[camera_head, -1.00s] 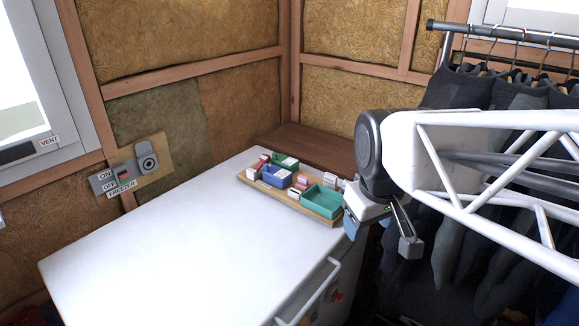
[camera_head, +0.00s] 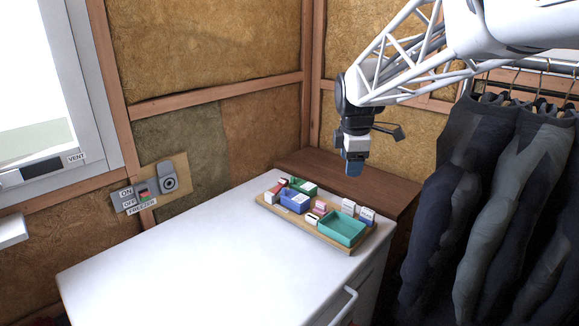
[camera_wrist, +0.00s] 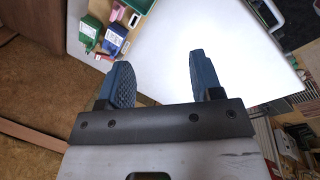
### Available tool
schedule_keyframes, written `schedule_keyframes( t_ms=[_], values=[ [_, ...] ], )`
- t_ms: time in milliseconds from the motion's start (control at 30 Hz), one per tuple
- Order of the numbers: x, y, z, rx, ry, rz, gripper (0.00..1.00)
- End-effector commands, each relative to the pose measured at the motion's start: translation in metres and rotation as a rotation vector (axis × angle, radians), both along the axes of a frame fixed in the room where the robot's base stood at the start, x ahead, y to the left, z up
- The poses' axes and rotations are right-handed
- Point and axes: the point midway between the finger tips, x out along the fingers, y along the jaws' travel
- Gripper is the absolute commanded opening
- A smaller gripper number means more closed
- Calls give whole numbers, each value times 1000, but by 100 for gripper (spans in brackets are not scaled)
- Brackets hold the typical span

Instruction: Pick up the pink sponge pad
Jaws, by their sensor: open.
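My gripper (camera_head: 354,168) is above and behind the tray's right part, in the air and apart from the pink item. In the wrist view my gripper (camera_wrist: 158,72) has its two blue ridged fingers spread, with nothing between them.
The white worktop (camera_head: 190,265) is clear to the left. Dark garments (camera_head: 490,190) hang at the right.

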Motion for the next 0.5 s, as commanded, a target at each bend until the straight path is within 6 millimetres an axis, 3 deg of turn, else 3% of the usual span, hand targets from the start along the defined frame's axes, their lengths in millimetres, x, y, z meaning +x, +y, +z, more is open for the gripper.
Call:
schedule_keyframes(
  t_ms=[500],
  values=[
    [110,15,-90,-41,114,389,60]
  ],
)
